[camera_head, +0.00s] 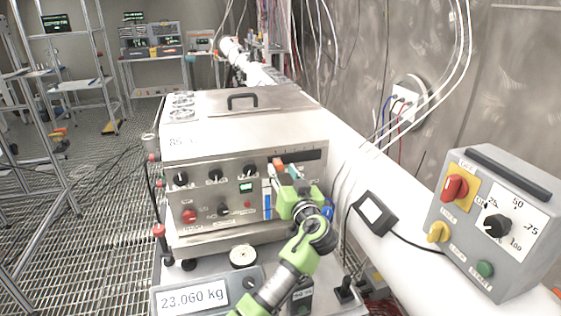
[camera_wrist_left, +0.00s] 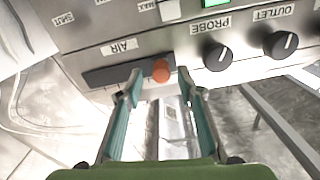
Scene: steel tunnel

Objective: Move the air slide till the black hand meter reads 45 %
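The air slide is a dark slot (camera_wrist_left: 110,75) under the AIR label on the steel cabinet's front, with a round orange knob (camera_wrist_left: 160,71) near the slot's right end in the left wrist view. In the head view the slot (camera_head: 308,155) shows at the cabinet's upper right. My left gripper (camera_head: 288,173) is at the slide; its teal fingers (camera_wrist_left: 159,90) are apart, one on each side of the knob, with no clear contact visible. The black hand meter (camera_head: 375,213) lies on the white pipe right of the cabinet; its reading is not legible. My right gripper is not in view.
The steel cabinet (camera_head: 240,125) carries several knobs and a small green display (camera_head: 246,188). A scale display (camera_head: 193,298) reads 23.060 kg in front. A grey control box (camera_head: 492,222) stands at right. Cables hang along the right wall; grated floor lies open at left.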

